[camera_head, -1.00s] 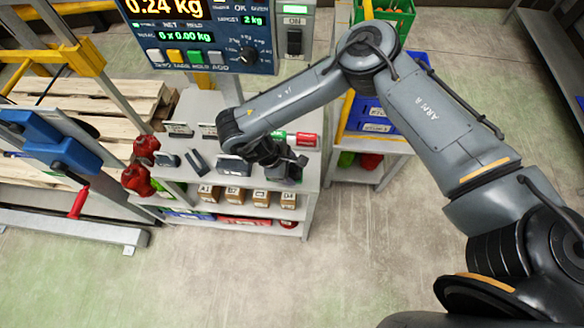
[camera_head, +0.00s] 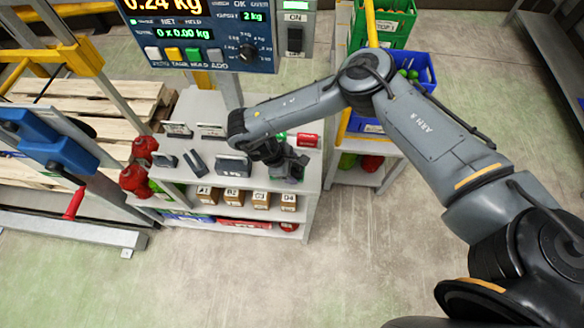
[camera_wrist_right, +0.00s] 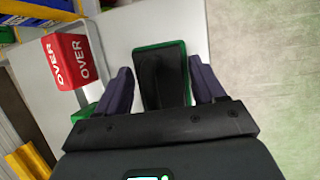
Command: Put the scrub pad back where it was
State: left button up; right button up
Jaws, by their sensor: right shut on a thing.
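The scrub pad (camera_wrist_right: 162,72), a dark block with a green rim, lies between the two fingers of my right gripper (camera_wrist_right: 158,66) in the right wrist view. The gripper is shut on it. In the head view my right gripper (camera_head: 285,163) is at the right part of the grey shelf top (camera_head: 235,178). The pad is hard to make out there, and I cannot tell whether it touches the shelf top. My left gripper is not in view.
A red OVER block (camera_wrist_right: 72,62) stands beside the gripper, with a green piece below it. Small black stands (camera_head: 234,164) sit left of the gripper. Labelled boxes (camera_head: 232,196) fill the shelf below. A scale display (camera_head: 205,30) rises behind.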

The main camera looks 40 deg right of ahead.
jog(key=shift+f, duration=0.15)
jog(key=o, duration=1)
jog(key=p+v, duration=0.2)
jog(key=v, duration=1)
